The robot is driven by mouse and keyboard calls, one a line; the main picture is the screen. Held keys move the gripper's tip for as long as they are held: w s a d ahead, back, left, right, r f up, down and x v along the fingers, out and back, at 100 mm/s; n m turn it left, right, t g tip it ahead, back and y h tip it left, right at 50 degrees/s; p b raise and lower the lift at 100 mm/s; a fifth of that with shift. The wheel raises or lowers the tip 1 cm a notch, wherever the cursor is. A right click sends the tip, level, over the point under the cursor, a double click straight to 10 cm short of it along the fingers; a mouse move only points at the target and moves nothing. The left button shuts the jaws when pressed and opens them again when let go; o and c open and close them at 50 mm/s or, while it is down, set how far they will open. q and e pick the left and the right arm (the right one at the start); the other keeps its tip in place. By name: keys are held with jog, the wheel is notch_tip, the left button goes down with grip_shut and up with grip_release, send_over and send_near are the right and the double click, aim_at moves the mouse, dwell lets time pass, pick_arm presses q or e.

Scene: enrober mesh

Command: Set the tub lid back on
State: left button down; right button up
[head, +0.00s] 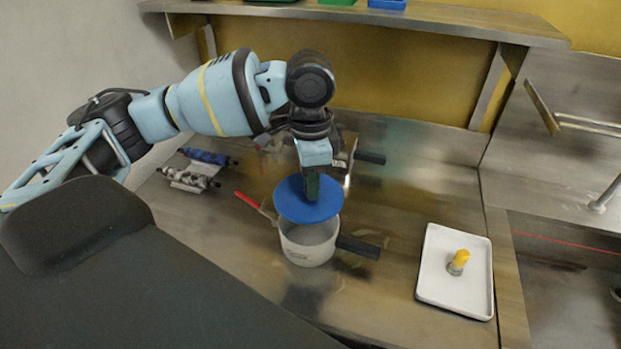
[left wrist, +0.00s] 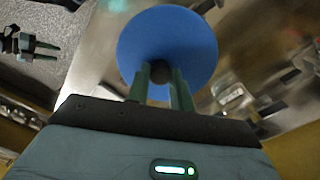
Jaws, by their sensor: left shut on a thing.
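The round blue tub lid (head: 293,207) is held by its knob in my left gripper (head: 311,196). In the head view the lid is above the back part of the light grey tub (head: 307,247), whose open top shows in front of the lid. In the left wrist view the lid (left wrist: 187,35) fills the top middle, and the two fingers of my left gripper (left wrist: 161,78) close on its dark knob (left wrist: 160,71). The lid hides the back of the tub's rim.
A white tray (head: 436,272) with a yellow-topped item (head: 459,260) lies to the right. A red-handled tool (head: 250,202) and a black-handled tool (head: 358,246) lie near the tub. Rollers (head: 190,178) lie at the back left. A shelf (head: 400,18) spans the back.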

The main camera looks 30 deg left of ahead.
aim_at(311, 203)
pick_arm(q)
jog(key=shift+f, duration=3.1)
jog(key=shift+f, duration=0.55)
jog(key=c, duration=1.1)
grip_release()
jog(key=shift+c, duration=0.2)
jog(key=shift+r, duration=3.5)
